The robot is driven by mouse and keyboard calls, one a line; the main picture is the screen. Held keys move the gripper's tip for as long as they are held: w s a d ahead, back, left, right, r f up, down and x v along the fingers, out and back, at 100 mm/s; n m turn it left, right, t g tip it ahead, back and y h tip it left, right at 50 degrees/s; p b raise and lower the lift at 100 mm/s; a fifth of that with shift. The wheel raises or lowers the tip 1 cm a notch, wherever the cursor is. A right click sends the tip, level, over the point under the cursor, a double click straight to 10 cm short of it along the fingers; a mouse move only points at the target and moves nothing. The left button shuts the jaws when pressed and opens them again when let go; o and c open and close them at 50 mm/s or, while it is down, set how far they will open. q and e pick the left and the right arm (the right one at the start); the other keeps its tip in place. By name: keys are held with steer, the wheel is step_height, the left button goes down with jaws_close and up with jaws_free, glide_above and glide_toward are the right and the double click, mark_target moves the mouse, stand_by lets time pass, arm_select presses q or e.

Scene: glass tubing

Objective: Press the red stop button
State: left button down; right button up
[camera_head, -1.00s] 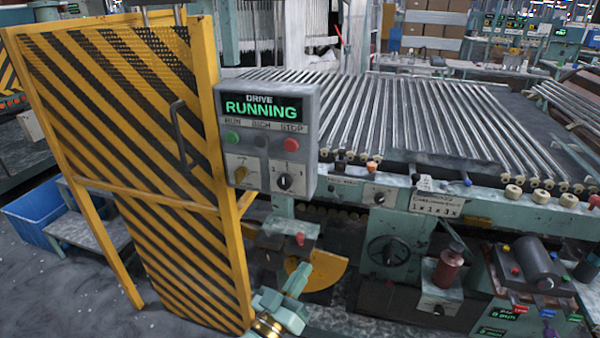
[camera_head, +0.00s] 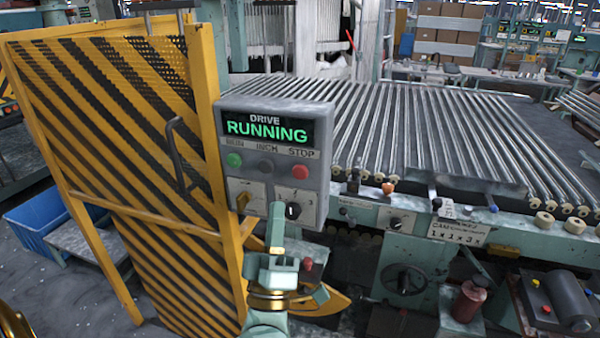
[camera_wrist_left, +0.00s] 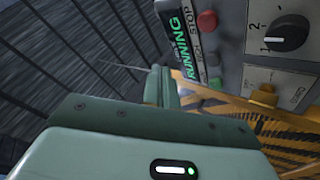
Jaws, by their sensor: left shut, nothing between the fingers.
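The red stop button (camera_head: 300,172) is at the right end of the button row on the grey drive control box (camera_head: 318,160). In the left wrist view the red stop button (camera_wrist_left: 207,21) shows near the top, beside the display. My left gripper (camera_head: 276,212) is shut and empty, pointing up in front of the lower part of the box, below the stop button. In the left wrist view its fingers (camera_wrist_left: 160,84) show apart from the button in the picture. My right gripper is not in view.
A green button (camera_head: 234,160) and a dark inch button (camera_head: 266,166) share the row, with selector knobs (camera_head: 293,211) below. A yellow-and-black striped guard door (camera_head: 120,130) stands left. The roller bed (camera_head: 430,130) stretches behind to the right.

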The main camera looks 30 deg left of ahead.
mark_target(298, 167)
arm_select(q)
steer(key=shift+w+a+b, duration=0.3)
steer(key=shift+w+b, duration=0.05)
steer(key=shift+w, duration=1.05)
steer(key=shift+w+a+b, duration=0.3)
steer(key=shift+w+a, duration=0.05)
steer(key=shift+w, duration=1.1)
steer(key=shift+w+a+b, duration=0.3)
steer(key=shift+w+b, duration=0.05)
steer(key=shift+w, duration=1.15)
steer(key=shift+w+a, duration=0.1)
steer(key=shift+w, duration=0.2)
steer(key=shift+w+a, duration=0.15)
steer(key=shift+w, duration=0.3)
steer(key=shift+s+r, duration=0.1)
steer(key=shift+s, duration=0.05)
steer(key=shift+s+d+p, duration=0.25)
steer(key=shift+s+p, duration=0.35)
steer(key=shift+s, duration=0.15)
